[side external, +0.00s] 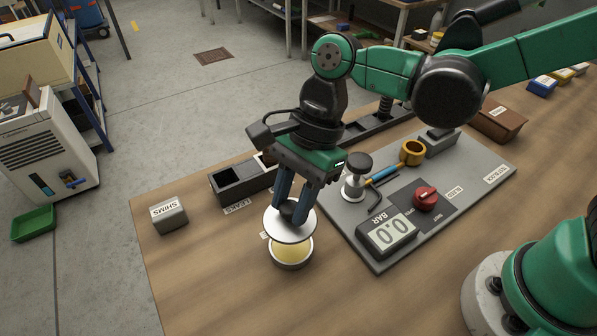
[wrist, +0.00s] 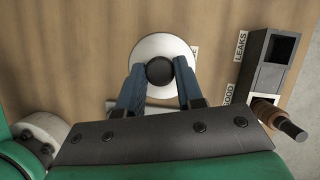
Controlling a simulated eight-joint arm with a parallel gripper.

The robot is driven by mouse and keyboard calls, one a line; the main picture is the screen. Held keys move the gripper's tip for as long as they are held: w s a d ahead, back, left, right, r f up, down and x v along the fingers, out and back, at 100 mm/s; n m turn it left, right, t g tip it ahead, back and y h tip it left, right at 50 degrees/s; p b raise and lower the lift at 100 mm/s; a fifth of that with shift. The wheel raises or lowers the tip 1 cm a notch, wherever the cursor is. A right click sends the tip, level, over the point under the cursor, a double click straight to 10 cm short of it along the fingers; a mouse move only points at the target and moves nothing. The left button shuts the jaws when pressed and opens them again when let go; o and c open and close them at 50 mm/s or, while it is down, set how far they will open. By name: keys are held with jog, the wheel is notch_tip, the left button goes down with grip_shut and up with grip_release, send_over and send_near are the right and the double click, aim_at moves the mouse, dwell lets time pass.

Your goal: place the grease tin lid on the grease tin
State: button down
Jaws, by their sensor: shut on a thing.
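The grease tin lid (side external: 290,228) is a pale round disc with a black knob. My gripper (side external: 289,207) is shut on the knob, and the lid hangs from it, slightly tilted in the side view. The grease tin (side external: 291,257) is a short round tin with yellow grease, standing on the bench just below the lid. The lid overlaps the tin's far part in the side view; whether they touch I cannot tell. In the wrist view the lid (wrist: 163,50) sits between the blue fingers (wrist: 160,75) and hides the tin.
A grey board with a gauge reading 0.0 (side external: 388,234) and a red knob (side external: 426,197) lies to the right. A dark bin (side external: 240,182) labelled LEAKS stands behind. A SHIMS block (side external: 169,214) is at the left. The bench (side external: 215,285) in front is clear.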

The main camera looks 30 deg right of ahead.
aim_at(293, 227)
jog(key=shift+f, duration=2.95)
jog(key=shift+f, duration=0.1)
jog(key=c, duration=0.6)
grip_release()
jog(key=shift+o, duration=0.2)
jog(key=v, duration=1.2)
jog(key=d+n+t+h, duration=0.1)
jog(key=d+n+t, duration=0.1)
jog(key=d+n, duration=0.1)
jog(key=d+n+t, duration=0.2)
jog(key=d+n, duration=0.2)
jog(key=d, duration=0.1)
jog(key=shift+w+h, duration=0.2)
jog(key=shift+h, duration=0.2)
jog(key=d+n+t+h, duration=0.2)
jog(key=d+n+t, duration=0.2)
jog(key=d+n, duration=0.3)
jog(key=shift+s+f+n+h, duration=0.25)
jog(key=shift+f+n+h, duration=0.05)
jog(key=shift+n, duration=0.2)
